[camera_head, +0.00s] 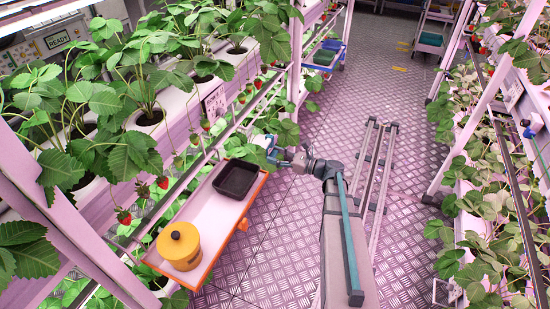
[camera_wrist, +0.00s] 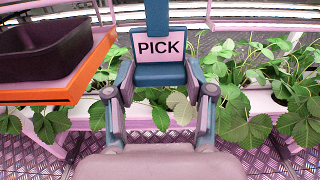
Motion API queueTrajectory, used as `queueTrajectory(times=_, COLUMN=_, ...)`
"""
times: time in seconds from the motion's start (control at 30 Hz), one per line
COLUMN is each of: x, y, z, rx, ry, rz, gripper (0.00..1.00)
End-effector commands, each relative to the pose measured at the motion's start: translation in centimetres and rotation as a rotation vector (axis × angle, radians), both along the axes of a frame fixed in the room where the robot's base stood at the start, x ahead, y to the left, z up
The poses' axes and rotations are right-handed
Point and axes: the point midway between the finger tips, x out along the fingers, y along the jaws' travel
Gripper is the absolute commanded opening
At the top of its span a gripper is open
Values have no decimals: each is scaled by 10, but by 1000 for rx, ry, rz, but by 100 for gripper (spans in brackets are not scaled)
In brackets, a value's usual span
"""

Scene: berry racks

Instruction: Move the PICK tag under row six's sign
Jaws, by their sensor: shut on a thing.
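The PICK tag (camera_wrist: 159,47) is a white plate with black letters on a blue holder. It sits between the fingers of my gripper (camera_wrist: 160,76), which is shut on it. In the head view my gripper (camera_head: 275,153) is beside the far end of an orange-edged cart, near the left rack, and the tag there is small and partly lost against leaves. A white sign (camera_head: 215,103) hangs on the left rack, a little beyond the cart and left of my gripper. Its writing is too small to read, so I cannot tell which row it names.
The orange-edged cart (camera_head: 208,216) carries a black tray (camera_head: 237,180) and a yellow lidded pot (camera_head: 180,245). The black tray and orange edge lie close on the left in the wrist view. Strawberry plants overhang the left rack.

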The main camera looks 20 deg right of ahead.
Motion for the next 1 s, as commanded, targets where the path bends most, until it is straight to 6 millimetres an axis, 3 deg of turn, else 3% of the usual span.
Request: queueTrajectory(times=1.0, x=45, y=43, z=0, rx=-4, ry=-6, rz=-2, gripper=23)
